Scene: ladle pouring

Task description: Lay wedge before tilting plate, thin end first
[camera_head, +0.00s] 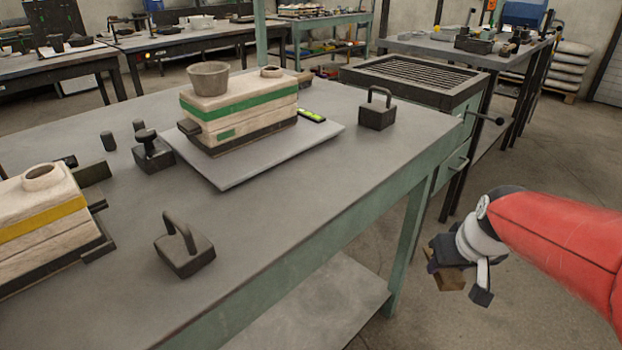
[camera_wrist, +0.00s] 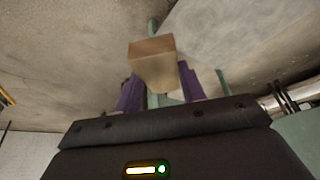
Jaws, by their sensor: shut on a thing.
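My gripper (camera_head: 457,274) hangs beyond the right edge of the workbench, off the bench and apart from it. It is shut on a light brown wooden wedge (camera_head: 447,281). In the wrist view the wedge (camera_wrist: 152,66) sits between the purple fingers; which end is thin is hard to tell. The tilting plate (camera_head: 318,143) is a flat grey plate on the bench. On it stands a cream mould (camera_head: 240,103) with a green stripe and a grey cup on top. A small green level (camera_head: 312,115) lies on the plate beside the mould.
Dark handled weights stand right of the plate (camera_head: 377,112) and near the front edge (camera_head: 185,250). A yellow-striped mould (camera_head: 42,215) is at left. A grated table (camera_head: 415,78) stands behind.

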